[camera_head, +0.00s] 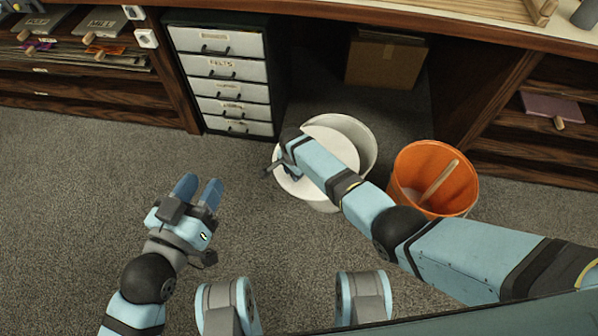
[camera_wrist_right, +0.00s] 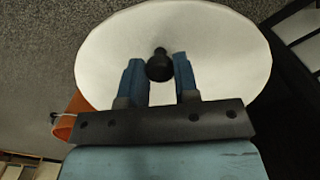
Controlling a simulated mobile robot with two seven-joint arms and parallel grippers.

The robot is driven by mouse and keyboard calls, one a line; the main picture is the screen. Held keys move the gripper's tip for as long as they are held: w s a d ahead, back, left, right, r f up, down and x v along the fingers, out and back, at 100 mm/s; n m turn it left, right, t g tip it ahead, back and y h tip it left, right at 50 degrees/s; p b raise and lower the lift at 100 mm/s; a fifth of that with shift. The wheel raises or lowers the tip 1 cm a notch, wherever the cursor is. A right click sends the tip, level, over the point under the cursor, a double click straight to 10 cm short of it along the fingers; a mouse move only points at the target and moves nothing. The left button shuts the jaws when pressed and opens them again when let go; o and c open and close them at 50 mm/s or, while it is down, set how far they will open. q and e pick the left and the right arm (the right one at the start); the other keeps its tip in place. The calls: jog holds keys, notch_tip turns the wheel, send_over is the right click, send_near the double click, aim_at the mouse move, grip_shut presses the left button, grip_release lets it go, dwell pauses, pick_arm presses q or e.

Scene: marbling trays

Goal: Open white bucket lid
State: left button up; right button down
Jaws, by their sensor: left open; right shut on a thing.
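The white bucket (camera_head: 366,142) stands on the carpet in the middle of the head view. Its round white lid (camera_head: 338,143) sits off to the left of the opening, and part of the inside wall shows at the upper right. The lid also fills much of the right wrist view (camera_wrist_right: 225,45), with a dark knob (camera_wrist_right: 159,66) at its centre. My right gripper (camera_wrist_right: 158,60) is shut on this knob; in the head view its fingers are mostly hidden by my arm. My left gripper (camera_head: 199,186) is open and empty, above the carpet left of the bucket.
An orange bucket (camera_head: 408,165) with a stick (camera_head: 439,183) in it stands right of the white one. A drawer cabinet (camera_head: 222,78) and a cardboard box (camera_head: 384,62) are behind, under the counter (camera_head: 400,22). The carpet at left is clear.

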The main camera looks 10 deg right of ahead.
jog(key=shift+w+a, duration=0.1)
jog(key=shift+a, duration=0.1)
dwell(0.3)
jog(key=c, duration=0.8)
grip_release()
jog(key=shift+c, duration=0.2)
jog(key=shift+r, duration=0.2)
notch_tip(320, 180, up, 8)
jog(key=p, duration=0.4)
jog(key=shift+p, duration=0.3)
pick_arm(q)
jog(key=s+a+f+g+y+p, duration=0.2)
jog(key=a+f+g+y, duration=0.1)
jog(key=f, duration=0.4)
jog(key=shift+s+a+g, duration=0.3)
jog(key=shift+a+g, duration=0.15)
jog(key=shift+g, duration=0.05)
pick_arm(e)
jog(key=shift+r, duration=2.75)
